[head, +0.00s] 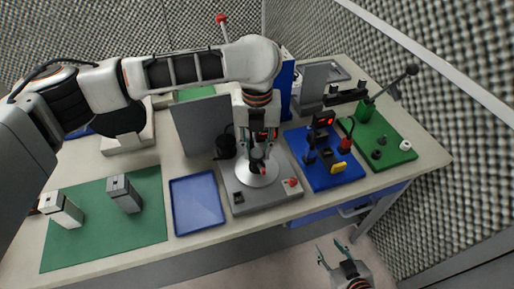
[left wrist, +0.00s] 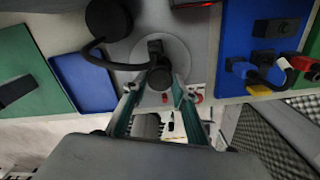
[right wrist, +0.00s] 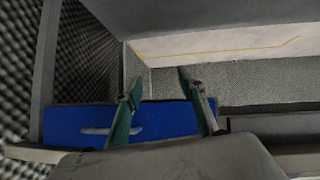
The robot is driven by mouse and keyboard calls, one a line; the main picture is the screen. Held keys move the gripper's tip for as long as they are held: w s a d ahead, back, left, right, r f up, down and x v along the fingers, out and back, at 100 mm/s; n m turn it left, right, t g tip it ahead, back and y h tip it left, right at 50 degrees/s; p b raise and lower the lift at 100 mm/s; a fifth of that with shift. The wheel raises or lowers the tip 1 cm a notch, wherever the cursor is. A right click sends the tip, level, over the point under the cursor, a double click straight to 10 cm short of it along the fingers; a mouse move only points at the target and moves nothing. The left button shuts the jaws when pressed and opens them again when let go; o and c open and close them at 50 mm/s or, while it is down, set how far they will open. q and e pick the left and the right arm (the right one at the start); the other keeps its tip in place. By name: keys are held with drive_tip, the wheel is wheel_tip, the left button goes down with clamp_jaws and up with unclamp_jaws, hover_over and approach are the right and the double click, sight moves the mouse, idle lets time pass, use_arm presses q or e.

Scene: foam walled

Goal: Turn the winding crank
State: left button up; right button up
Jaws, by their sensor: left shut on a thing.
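The winding crank unit has a grey base (head: 240,197) and a round silver disc (head: 256,181), with a dark crank handle (left wrist: 159,76) over the disc in the left wrist view. My left gripper (head: 258,162) reaches down over the disc from above. In the left wrist view its fingers (left wrist: 157,92) close around the dark knob of the handle. The arm and gripper hide much of the crank in the head view. My right gripper (head: 333,254) is open and empty in front of the table, low near the blue drawer; its spread fingers also show in the right wrist view (right wrist: 162,95).
Left of the unit lie a blue tray (head: 197,204) and a green mat (head: 80,238) with two grey blocks. Right are a blue board (head: 318,177) with plugs and a green board (head: 384,154) with a lever. A grey panel (head: 200,128) stands behind.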

sight(257, 153)
use_arm(q)
drive_tip(key=shift+w+m, duration=0.1)
drive_tip(key=shift+m, duration=8.8)
drive_tip(key=shift+m, duration=0.4)
drive_tip(key=o, duration=1.1)
wheel_tip(257, 153, up, 12)
drive_tip(key=shift+r, duration=0.1)
